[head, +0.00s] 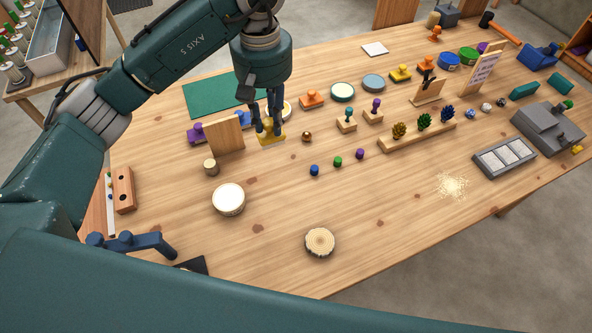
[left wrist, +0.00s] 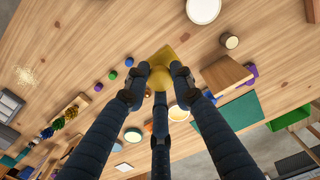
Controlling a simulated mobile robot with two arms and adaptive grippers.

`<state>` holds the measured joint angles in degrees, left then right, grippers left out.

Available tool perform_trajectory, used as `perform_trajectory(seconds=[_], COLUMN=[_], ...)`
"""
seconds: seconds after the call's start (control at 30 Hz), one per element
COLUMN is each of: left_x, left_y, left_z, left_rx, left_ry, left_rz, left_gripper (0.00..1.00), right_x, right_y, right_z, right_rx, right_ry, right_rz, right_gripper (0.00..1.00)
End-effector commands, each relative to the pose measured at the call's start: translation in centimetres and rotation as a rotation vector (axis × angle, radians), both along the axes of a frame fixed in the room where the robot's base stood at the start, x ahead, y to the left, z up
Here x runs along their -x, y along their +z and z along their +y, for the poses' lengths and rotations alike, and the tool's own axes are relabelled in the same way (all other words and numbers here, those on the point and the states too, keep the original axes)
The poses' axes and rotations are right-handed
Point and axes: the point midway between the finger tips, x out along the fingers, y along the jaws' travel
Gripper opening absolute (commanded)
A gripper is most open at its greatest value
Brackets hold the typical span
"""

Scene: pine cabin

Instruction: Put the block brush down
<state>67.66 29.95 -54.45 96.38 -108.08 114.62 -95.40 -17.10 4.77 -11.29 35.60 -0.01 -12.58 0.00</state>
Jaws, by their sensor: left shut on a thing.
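My left gripper (head: 268,128) is shut on the block brush (head: 271,140), a yellow block with a rounded yellow grip. In the left wrist view the fingers (left wrist: 158,80) close around that grip, and the yellow block (left wrist: 163,56) shows beyond them. The brush is over the back left of the wooden table, just right of an upright wooden board (head: 226,136). I cannot tell whether its underside touches the table. A jointed blue part (head: 135,242) at the lower left looks like my right gripper, largely hidden behind my arm; its opening is unclear.
A green mat (head: 215,95) lies behind the brush. A small brown knob (head: 307,136) stands to its right. A white-topped round tub (head: 228,199), small pegs (head: 338,161) and a wood slice (head: 320,242) stand nearer. Bare table lies between them.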

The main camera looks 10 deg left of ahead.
Motion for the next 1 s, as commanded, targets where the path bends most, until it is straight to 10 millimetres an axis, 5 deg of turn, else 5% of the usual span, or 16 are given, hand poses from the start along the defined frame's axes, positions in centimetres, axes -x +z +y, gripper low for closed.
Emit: perform_trajectory(seconds=[0.5, 1.0], left_x=[0.3, 0.2], left_y=[-12.4, -18.7], left_z=[0.0, 0.0], left_rx=[0.001, 0.0], left_ry=[0.001, 0.001], left_rz=[0.008, 0.004], left_gripper=[0.0, 0.0], right_x=[0.9, 0.2], right_y=[4.2, 5.9], right_z=[0.9, 0.0], right_rx=[-0.009, 0.0], right_ry=[0.003, 0.001], right_rz=[0.012, 0.003], right_gripper=[0.4, 0.4])
